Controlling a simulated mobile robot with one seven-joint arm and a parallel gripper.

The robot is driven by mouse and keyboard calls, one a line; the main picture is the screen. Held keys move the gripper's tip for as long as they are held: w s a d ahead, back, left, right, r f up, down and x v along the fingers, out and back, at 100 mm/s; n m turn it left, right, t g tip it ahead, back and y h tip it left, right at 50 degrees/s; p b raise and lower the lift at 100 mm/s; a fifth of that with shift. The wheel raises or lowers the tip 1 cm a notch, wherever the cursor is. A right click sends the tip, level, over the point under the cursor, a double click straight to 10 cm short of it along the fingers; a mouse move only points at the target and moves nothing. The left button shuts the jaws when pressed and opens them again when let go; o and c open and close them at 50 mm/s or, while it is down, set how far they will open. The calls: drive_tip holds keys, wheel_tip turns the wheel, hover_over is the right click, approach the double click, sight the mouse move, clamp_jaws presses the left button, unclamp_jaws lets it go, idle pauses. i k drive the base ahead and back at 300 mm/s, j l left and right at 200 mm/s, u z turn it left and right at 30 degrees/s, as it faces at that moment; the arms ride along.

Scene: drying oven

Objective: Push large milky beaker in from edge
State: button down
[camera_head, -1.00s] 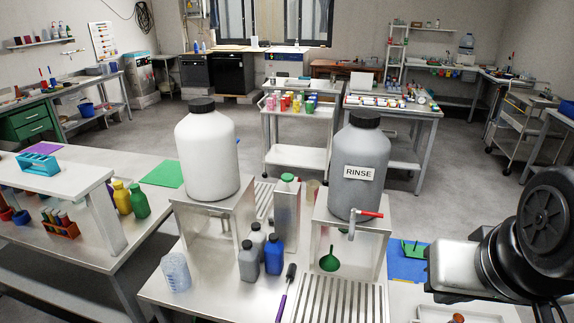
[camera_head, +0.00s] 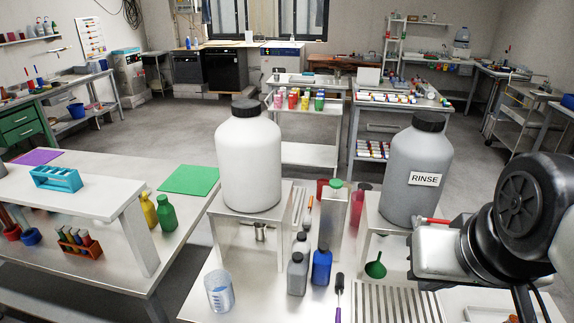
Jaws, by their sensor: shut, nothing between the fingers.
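The large milky beaker (camera_head: 219,293) is a translucent, bluish-white cup with faint markings. It stands upright and alone at the front left of the steel bench (camera_head: 262,300), close to the bench's left edge. My dark and silver arm shows at the right side of the picture, well away from the beaker. My gripper's fingers are not visible, so nothing of mine touches the beaker in this view.
Right of the beaker stand grey bottles (camera_head: 297,273) and a blue bottle (camera_head: 321,266). A big white jug (camera_head: 249,160) sits on a stand behind, a grey RINSE jug (camera_head: 415,175) further right. A gap separates the bench from the left table (camera_head: 140,265).

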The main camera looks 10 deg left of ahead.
sight(218, 283)
drive_tip(key=i+j, duration=0.1)
drive_tip(key=j, duration=1.5)
drive_tip(key=i+j, duration=0.15)
drive_tip(key=j, duration=0.65)
